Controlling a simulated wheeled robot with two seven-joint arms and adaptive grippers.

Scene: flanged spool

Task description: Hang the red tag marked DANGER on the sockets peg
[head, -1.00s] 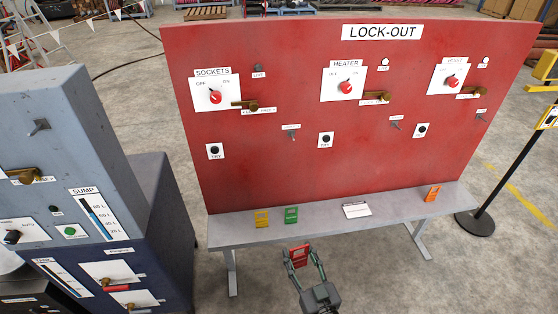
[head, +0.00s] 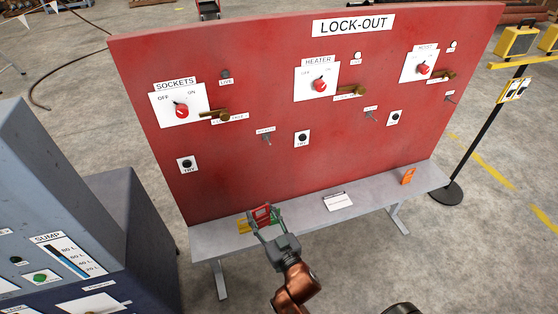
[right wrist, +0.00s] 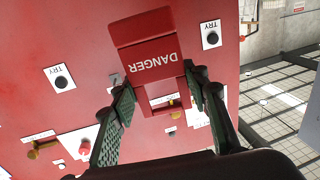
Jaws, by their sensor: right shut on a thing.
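The red DANGER tag (head: 262,213) is held in my right gripper (head: 266,222), in front of the lower left of the red board. In the right wrist view the tag (right wrist: 150,50) shows its lettering upside down, with its frame between the two fingers (right wrist: 160,95). The sockets peg (head: 266,138) is a thin grey pin below and right of the SOCKETS switch (head: 181,108). It is bare, and the tag is apart from it, lower in the head view. My left gripper is out of view.
A yellow tag (head: 243,226) on the grey shelf (head: 210,245) is partly hidden by my gripper. An orange tag (head: 408,176) and a white card (head: 338,201) lie further right. Heater (head: 371,117) and hoist (head: 449,98) pegs are bare. A blue-grey cabinet (head: 50,180) stands left.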

